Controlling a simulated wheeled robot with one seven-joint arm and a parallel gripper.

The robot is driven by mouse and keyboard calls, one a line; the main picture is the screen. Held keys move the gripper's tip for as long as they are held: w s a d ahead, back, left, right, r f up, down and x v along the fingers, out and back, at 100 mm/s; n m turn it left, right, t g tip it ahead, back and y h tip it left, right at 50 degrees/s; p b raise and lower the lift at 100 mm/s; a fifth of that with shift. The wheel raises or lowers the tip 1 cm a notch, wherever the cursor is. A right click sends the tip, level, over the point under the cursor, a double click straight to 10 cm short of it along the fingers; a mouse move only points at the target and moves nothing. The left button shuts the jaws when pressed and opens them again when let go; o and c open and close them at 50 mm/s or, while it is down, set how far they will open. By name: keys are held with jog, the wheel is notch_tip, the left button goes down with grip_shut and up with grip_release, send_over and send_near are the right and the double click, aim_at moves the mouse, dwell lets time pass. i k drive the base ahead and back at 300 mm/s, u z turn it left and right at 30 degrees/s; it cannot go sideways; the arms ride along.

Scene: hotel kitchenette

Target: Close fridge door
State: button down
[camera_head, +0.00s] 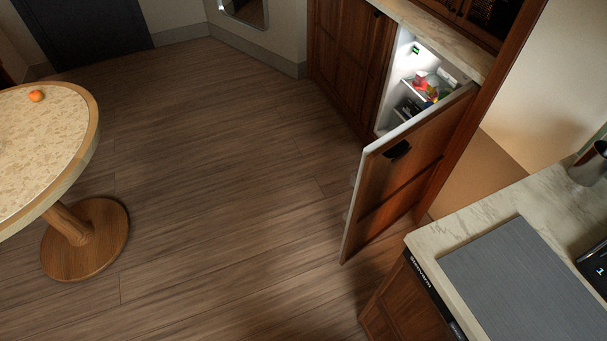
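The fridge door (398,178) is a brown wooden panel with a pale inner edge and a dark handle (397,150) on its outer face. It stands wide open, swung out into the room from the cabinet on the right. The lit white fridge interior (397,72) shows behind it, with several colourful items (430,88) on its shelves. The door hides the lower part of the interior. My gripper is not in view.
A round table (88,150) with an orange fruit (37,96) on it stands at the left on a pedestal base. A marble-topped counter (447,240) fills the lower right, close to the door. The wooden floor (215,180) between table and door is clear.

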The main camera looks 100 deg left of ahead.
aim_at(396, 172)
jog(key=u, duration=2.7)
jog(key=k, duration=0.6)
jog(key=u, duration=0.75)
jog(key=i, duration=0.55)
jog(key=u, duration=0.55)
jog(key=i, duration=0.7)
jog(key=z, duration=0.4)
